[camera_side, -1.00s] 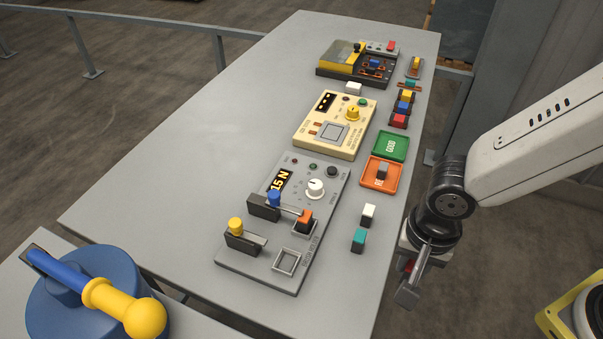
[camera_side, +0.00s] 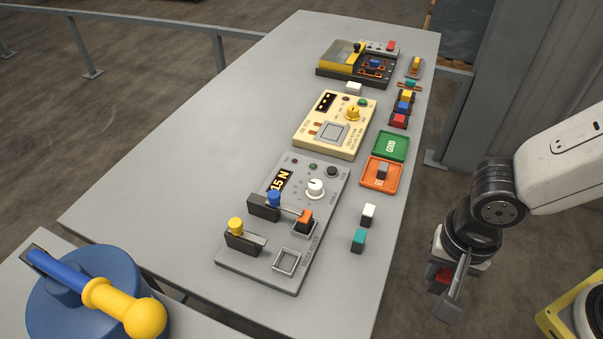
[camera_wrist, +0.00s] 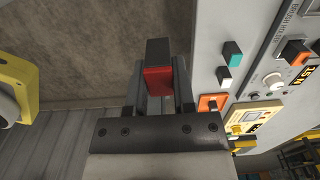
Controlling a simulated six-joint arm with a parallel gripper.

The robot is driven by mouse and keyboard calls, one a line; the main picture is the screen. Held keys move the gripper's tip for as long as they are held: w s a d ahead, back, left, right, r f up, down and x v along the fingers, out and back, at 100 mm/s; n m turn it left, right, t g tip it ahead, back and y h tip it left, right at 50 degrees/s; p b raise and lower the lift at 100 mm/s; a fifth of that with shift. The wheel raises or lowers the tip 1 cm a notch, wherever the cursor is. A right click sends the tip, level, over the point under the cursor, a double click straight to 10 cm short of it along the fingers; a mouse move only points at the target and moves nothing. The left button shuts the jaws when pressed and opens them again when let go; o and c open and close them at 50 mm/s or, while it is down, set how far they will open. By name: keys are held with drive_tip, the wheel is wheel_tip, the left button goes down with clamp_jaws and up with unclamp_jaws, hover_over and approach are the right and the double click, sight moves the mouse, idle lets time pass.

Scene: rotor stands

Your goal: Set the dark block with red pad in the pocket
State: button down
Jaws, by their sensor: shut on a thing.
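The dark block with a red pad (camera_wrist: 158,78) is between the fingers of my gripper (camera_wrist: 160,98) in the wrist view. My gripper is shut on it. In the side view my gripper (camera_side: 446,296) hangs beyond the right edge of the table, and a bit of the red pad (camera_side: 440,276) shows beside a finger. An empty square pocket (camera_side: 286,262) lies at the near end of the grey panel (camera_side: 258,275). Another square pocket on that panel has a dark block with an orange pad (camera_side: 304,219) at it.
Blocks with white (camera_side: 368,212) and teal (camera_side: 358,238) pads stand on the table between the panel and my gripper. An orange tray (camera_side: 381,174) and a green tray (camera_side: 390,146) lie farther back. The table's left side is clear.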

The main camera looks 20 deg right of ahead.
drive_tip(key=shift+w+a, duration=0.1)
drive_tip(key=w+a+f, duration=0.1)
drive_tip(key=w+a, duration=1.6)
drive_tip(key=shift+w+a, duration=0.25)
drive_tip(key=shift+w, duration=0.1)
drive_tip(key=shift+f, duration=0.25)
drive_tip(key=shift+f, duration=2.25)
drive_tip(key=shift+f, duration=1.8)
idle(1.5)
